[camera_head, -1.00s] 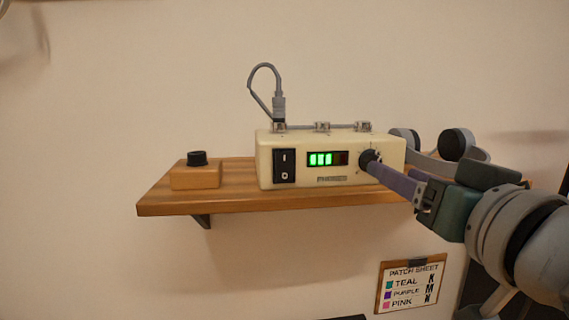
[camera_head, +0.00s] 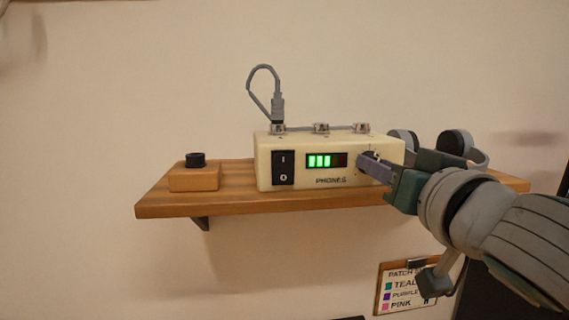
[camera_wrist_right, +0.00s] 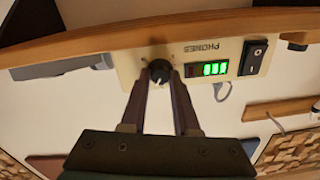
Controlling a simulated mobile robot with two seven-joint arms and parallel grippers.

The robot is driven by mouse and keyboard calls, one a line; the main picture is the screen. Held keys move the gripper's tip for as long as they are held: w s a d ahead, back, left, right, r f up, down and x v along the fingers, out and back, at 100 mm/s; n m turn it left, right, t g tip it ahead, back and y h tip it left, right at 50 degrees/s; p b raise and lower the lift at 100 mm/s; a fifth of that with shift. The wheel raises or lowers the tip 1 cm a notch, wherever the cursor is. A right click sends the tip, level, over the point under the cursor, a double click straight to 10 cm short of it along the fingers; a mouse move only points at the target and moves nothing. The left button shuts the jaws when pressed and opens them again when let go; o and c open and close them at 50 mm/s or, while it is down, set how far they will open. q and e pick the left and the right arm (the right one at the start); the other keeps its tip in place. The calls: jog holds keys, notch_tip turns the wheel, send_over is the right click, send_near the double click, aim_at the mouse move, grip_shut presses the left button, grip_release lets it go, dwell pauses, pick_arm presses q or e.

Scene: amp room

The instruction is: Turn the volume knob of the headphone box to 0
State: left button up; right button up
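The cream headphone box (camera_head: 330,172), labelled PHONES, stands on the wooden shelf. Its volume knob (camera_wrist_right: 159,72) is round and black with a small white mark, and is partly hidden by my fingers in the head view. The level display (camera_head: 327,160) shows three green bars and a dark end segment. My right gripper (camera_head: 364,160) is at the box's front; in the right wrist view its purple fingers (camera_wrist_right: 161,82) lie on either side of the knob. I cannot tell whether they press on it. My left gripper is not in view.
A black power switch (camera_head: 283,167) is left of the display. A grey cable (camera_head: 262,80) plugs into the box's top. Grey headphones (camera_head: 455,142) lie behind my right gripper. A wooden block with a black knob (camera_head: 195,176) sits at the shelf's left end. A patch sheet (camera_head: 397,285) hangs below.

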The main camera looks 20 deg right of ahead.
grip_shut()
jog(key=shift+r+n+p, duration=0.1)
jog(key=shift+n+p, duration=0.2)
jog(key=shift+n, duration=0.1)
jog(key=shift+a+f+n+h+p, duration=0.15)
jog(key=shift+n+p, duration=1.3)
jog(key=shift+n, duration=3.8)
jog(key=shift+d+n+h+p, duration=0.1)
jog(key=shift+n+p, duration=1.4)
jog(key=shift+n, duration=3.7)
jog(key=shift+a+f+n+h+p, duration=0.15)
jog(key=shift+n+p, duration=1.3)
jog(key=shift+n, duration=3.8)
jog(key=shift+r, duration=0.1)
jog(key=shift+d, duration=0.1)
